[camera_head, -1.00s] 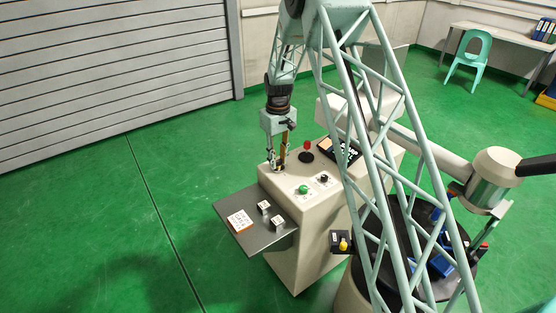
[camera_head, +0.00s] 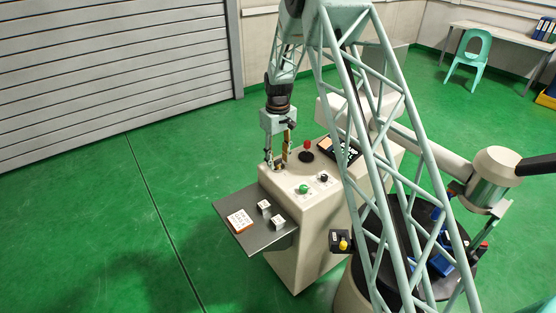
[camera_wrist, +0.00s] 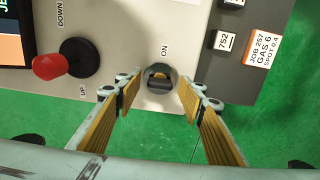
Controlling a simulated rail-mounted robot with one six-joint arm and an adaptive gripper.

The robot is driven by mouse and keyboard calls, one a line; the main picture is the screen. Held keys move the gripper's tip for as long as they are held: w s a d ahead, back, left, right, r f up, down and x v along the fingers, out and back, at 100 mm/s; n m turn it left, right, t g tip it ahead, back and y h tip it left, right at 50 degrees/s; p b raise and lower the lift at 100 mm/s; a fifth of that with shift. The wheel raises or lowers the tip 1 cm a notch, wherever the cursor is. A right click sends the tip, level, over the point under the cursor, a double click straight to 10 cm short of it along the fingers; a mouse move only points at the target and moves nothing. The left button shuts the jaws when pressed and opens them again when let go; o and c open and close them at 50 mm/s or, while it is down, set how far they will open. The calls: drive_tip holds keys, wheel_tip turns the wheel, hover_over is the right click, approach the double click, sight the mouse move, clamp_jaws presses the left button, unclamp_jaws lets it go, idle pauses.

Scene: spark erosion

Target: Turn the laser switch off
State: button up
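A dark switch (camera_wrist: 158,77) in a round socket sits on the beige machine top (camera_wrist: 145,25), with the word ON printed beside it in the wrist view. I take it to be the laser switch; no laser label shows. My gripper (camera_wrist: 158,94) is open, with one yellow-padded finger on each side of the switch and a gap between. Whether either finger touches it cannot be told. In the head view my gripper (camera_head: 277,162) points down at the machine's far left corner, and the switch is hidden there.
A red-knobbed lever (camera_wrist: 50,67) marked UP and DOWN stands beside my gripper. A green button (camera_head: 304,189), a black knob (camera_head: 323,178) and a screen (camera_head: 338,150) are on the machine (camera_head: 300,245). A grey side shelf (camera_head: 262,238) holds small blocks and a job card.

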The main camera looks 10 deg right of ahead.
sight(278, 160)
drive_tip(key=shift+r, duration=0.15)
wheel_tip(278, 160, up, 12)
idle(0.7)
drive_tip(key=shift+s, duration=0.1)
